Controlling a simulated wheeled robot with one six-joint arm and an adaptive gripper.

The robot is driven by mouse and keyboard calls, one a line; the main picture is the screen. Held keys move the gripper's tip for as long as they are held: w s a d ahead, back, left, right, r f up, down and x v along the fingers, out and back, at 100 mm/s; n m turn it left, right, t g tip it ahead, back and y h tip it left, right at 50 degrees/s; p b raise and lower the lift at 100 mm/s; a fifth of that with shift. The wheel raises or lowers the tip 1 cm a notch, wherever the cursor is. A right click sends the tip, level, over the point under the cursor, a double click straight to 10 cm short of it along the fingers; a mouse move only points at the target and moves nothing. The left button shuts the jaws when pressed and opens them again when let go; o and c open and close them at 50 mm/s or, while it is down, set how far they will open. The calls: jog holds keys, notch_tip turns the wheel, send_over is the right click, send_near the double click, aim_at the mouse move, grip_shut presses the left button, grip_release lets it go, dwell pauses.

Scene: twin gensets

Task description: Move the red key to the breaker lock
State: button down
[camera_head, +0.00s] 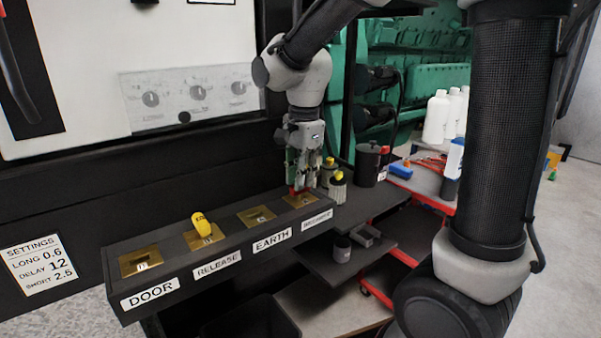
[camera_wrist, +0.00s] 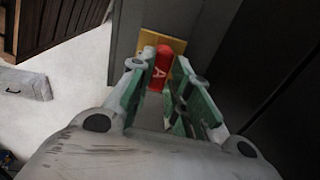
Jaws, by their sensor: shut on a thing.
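The red key (camera_wrist: 161,68), marked with a letter A, shows between the fingers of my gripper (camera_wrist: 160,90) in the wrist view. My gripper is shut on it. In the head view, my gripper (camera_head: 302,182) points down over the rightmost brass lock plate (camera_head: 300,201) of the black lock box, and a bit of red shows at its fingertips. The brass plate (camera_wrist: 178,45) also lies behind the key in the wrist view. I cannot tell whether the key is seated in that lock. The label below this plate is too oblique to read surely.
The lock box (camera_head: 175,262) has labels DOOR, RELEASE and EARTH; a yellow key (camera_head: 201,224) stands in the RELEASE lock. Yellow-topped bottles (camera_head: 337,188) and a dark canister (camera_head: 370,164) stand close right of my gripper. A red-edged cart (camera_head: 425,190) is farther right.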

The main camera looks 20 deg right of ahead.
jog(key=c, duration=1.3)
grip_release()
jog(key=shift+o, duration=0.2)
jog(key=shift+r, duration=3.75)
jog(key=s+d+f+n+t, duration=0.1)
jog(key=s+d+n+t, duration=0.2)
jog(key=s+d+n, duration=1.1)
jog(key=s+d, duration=0.1)
jog(key=s, duration=0.3)
jog(key=shift+s+f+t, duration=0.2)
jog(key=shift+s+t, duration=0.1)
jog(key=shift+s, duration=0.1)
